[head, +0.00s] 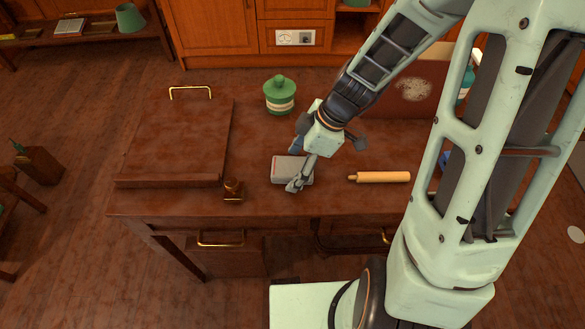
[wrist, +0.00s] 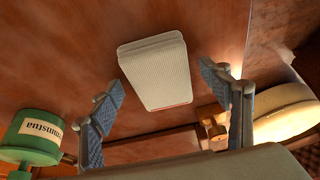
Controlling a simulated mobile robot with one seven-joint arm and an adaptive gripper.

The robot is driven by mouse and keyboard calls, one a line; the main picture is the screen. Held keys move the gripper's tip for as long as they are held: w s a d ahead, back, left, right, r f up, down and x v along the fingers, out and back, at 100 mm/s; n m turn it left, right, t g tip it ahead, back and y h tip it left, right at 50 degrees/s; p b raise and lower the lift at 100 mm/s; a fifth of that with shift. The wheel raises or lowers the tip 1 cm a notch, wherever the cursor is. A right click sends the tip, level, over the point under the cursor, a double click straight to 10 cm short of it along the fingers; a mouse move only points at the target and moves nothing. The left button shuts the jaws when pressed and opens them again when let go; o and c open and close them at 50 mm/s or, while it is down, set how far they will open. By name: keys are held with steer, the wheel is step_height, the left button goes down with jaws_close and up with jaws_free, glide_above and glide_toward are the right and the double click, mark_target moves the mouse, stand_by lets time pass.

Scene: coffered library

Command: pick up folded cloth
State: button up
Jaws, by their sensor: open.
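The folded cloth (head: 290,169) is a pale grey-white, flat rectangular bundle lying on the dark wooden desk top. In the wrist view, the cloth (wrist: 155,72) shows a ribbed surface and a thin red line along its lower edge. My gripper (head: 298,166) is open over the cloth, and its near finger overlaps the cloth's right front part in the head view. In the wrist view, my gripper (wrist: 160,79) has one blue-padded finger on each side of the cloth, with visible gaps. I cannot tell the exact height of the fingertips above the desk.
A green lidded jar (head: 280,95) stands behind the cloth. A rolling pin (head: 380,177) lies to the right, and a small brown stamp-like object (head: 233,190) stands to the front left. A raised wooden board (head: 175,140) with a brass handle fills the desk's left side.

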steer(key=c, duration=1.1)
steer(key=shift+r+p, duration=0.2)
steer(key=shift+p, duration=0.15)
steer(key=shift+c, duration=0.2)
